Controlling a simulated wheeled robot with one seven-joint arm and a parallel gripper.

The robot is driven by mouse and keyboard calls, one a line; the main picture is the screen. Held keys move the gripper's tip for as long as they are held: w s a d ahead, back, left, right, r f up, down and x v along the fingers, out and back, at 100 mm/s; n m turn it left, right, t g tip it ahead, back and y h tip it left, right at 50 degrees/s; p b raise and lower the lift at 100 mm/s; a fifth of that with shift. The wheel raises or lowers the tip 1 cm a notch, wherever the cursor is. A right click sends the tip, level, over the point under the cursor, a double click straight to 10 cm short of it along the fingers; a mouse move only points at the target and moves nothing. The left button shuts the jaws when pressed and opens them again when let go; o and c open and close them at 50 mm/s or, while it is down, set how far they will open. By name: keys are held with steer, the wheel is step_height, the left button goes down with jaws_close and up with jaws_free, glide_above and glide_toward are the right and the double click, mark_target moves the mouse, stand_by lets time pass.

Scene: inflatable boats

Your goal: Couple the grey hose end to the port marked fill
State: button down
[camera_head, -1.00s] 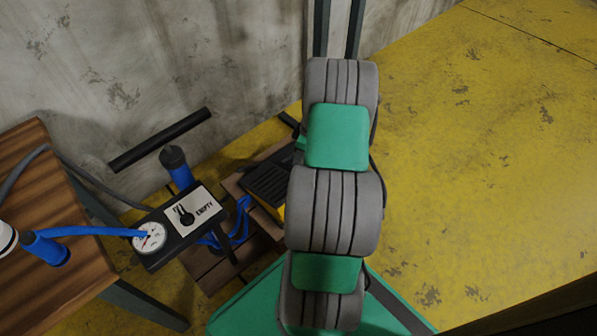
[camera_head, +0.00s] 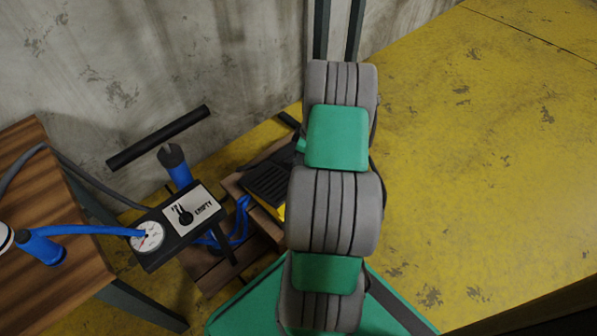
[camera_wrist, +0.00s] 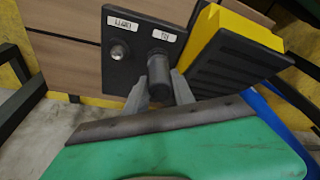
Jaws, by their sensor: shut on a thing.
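In the wrist view my gripper (camera_wrist: 160,88) has a finger on each side of a dark grey cylindrical hose end (camera_wrist: 158,70) and is shut on it. The hose end stands in front of a dark port plate (camera_wrist: 120,72). It overlaps the spot below the plate's right-hand label (camera_wrist: 163,35), so the port there is hidden. I cannot tell whether it is seated or just in front. A bare metal port (camera_wrist: 119,50) shows below the left-hand label (camera_wrist: 122,22). Both labels are too small to read surely. My arm hides the gripper in the head view.
A yellow and black pedal (camera_wrist: 235,50) is close to the right of the plate. In the head view, a black box with a gauge (camera_head: 148,236) and a switch panel (camera_head: 191,208) stands left of my arm, beside a wooden table (camera_head: 45,190). The yellow floor (camera_head: 480,150) at right is clear.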

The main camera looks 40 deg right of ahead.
steer(key=c, duration=1)
jaws_free()
